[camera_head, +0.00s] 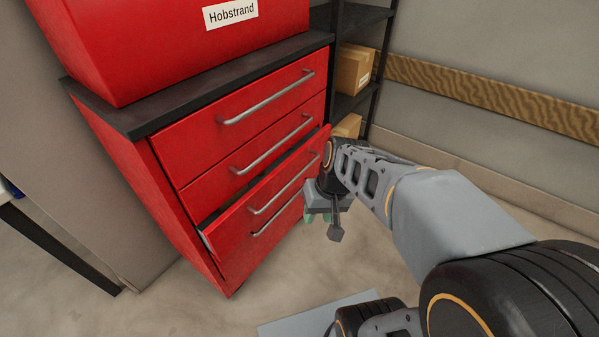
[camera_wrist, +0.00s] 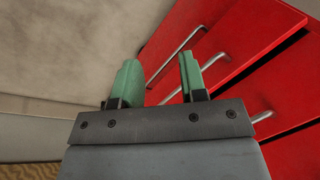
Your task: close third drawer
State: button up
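The red cabinet (camera_head: 165,150) has several stacked drawers with silver bar handles. The third drawer (camera_head: 233,232) is pulled partway out, with a dark gap above its front; the drawers above it look shut. My gripper (camera_head: 318,217) is at the right end of the third drawer's front, partly hidden behind my own wrist. In the wrist view its two green fingers (camera_wrist: 160,82) are apart with nothing between them. The red drawer fronts and handles lie just beyond and to the right of the fingers there. I cannot tell whether the gripper touches the drawer.
A red box labelled Hobstrand (camera_head: 150,40) stands on the cabinet's dark top (camera_head: 140,115). A dark shelf rack (camera_head: 362,22) with cardboard boxes (camera_head: 354,70) stands behind at the right. A wall with a wooden strip (camera_head: 490,95) runs along the right. The floor before the cabinet is mostly clear.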

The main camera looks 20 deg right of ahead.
jog(key=w+d+f+m+y+b, duration=0.2)
jog(key=w+f+m+y+b, duration=0.1)
jog(key=w+f+y, duration=0.4)
jog(key=m+t+y+b, duration=0.3)
jog(key=t+y, duration=0.1)
jog(key=t, duration=0.3)
send_near(297, 178)
jog(key=b+x, duration=0.3)
jog(key=x, duration=0.7)
jog(key=shift+w+a+f, duration=0.15)
jog(key=shift+a, duration=0.1)
jog(key=shift+c, duration=0.4)
grip_shut()
